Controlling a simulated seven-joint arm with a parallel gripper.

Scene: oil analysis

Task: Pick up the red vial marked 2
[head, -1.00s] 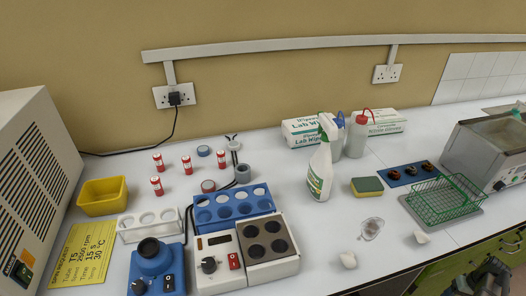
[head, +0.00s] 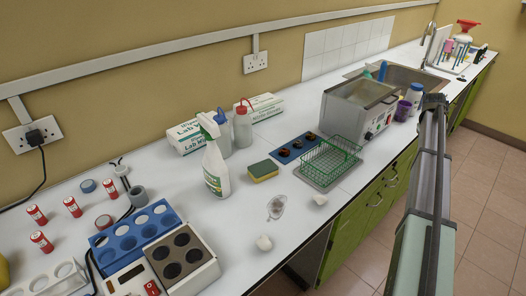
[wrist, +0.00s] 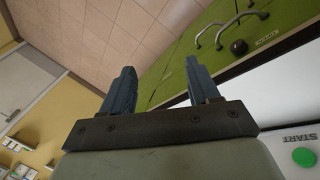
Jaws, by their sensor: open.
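Several red vials with white labels or caps stand on the white bench at the left of the head view. One vial (head: 73,207) is in the middle of the group, another (head: 37,215) is to its left, and one (head: 41,241) is nearer the front. A further one (head: 109,187) is to the right, by the grey rings. The marks on them are too small to read. My gripper (wrist: 158,80) is open and empty in the wrist view, its two dark fingers apart over floor and green cabinet fronts, with no vial near.
A blue rack (head: 134,233) and a heating block (head: 184,258) stand in front of the vials. A spray bottle (head: 216,170), yellow sponge (head: 263,171) and green wire basket (head: 330,160) stand to the right. My arm (head: 420,205) shows at the right, over the floor.

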